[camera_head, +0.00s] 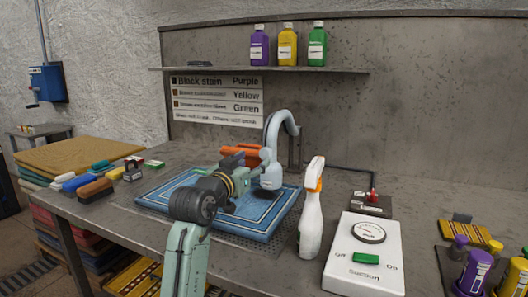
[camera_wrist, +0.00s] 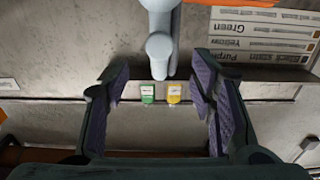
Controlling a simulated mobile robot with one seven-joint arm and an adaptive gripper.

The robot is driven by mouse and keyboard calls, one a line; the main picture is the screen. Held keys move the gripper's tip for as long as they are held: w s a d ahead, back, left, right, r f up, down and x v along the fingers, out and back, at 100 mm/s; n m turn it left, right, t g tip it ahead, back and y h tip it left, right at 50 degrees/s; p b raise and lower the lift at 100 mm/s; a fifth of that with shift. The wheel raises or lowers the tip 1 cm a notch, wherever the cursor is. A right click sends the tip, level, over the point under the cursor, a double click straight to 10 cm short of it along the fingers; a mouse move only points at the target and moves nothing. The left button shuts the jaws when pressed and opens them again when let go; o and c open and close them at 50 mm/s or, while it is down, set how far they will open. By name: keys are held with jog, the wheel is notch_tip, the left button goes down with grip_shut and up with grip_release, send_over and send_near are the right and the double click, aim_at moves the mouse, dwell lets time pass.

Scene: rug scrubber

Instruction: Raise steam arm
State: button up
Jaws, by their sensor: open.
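The steam arm (camera_head: 279,126) is a pale blue curved tube with a rounded head low over the blue rug (camera_head: 158,205) in the head view. My gripper (camera_head: 243,158) is close to the left of the head, above the rug. In the wrist view, which looks upside down, my gripper (camera_wrist: 160,80) is open with its two purple-padded fingers spread. The pale blue arm part (camera_wrist: 160,48) lies between or beyond the fingertips; I cannot tell the depth. No contact is clear.
A white spray bottle (camera_head: 311,215) stands right of the rug, next to a white suction switch box (camera_head: 365,258). Several brushes (camera_head: 95,190) lie at the left. Purple, yellow and green bottles (camera_head: 287,45) stand on the shelf (camera_head: 210,69). A stain chart (camera_head: 217,98) hangs below.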

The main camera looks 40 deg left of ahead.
aim_at(264, 153)
jog(key=p+x, duration=0.2)
jog(key=x, duration=0.7)
jog(key=shift+w, duration=0.1)
jog(key=shift+c, duration=0.2)
grip_shut()
dwell(0.4)
